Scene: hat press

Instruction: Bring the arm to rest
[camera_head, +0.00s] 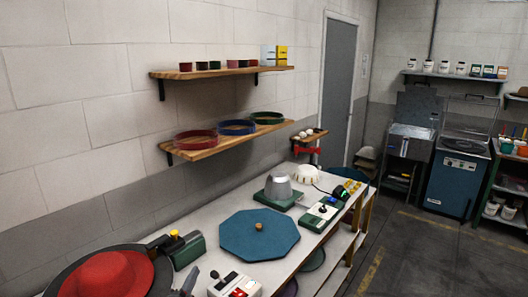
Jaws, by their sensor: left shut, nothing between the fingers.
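My left gripper (188,281) shows only as a small dark grey piece at the bottom edge, just right of a red hat (107,278). It is shut with nothing held; most of it and its arm are cut off by the frame. The red hat lies on a dark round plate (60,283) at the near left end of the white table (215,218). My right gripper is not in view.
A blue octagonal board (260,240) with a knob lies mid-table. A control box (234,285) sits close right of my left gripper, and a green device (183,247) beyond it. A metal cone (278,187) stands farther back. Shelves (225,136) hang on the wall above. Floor is clear at right.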

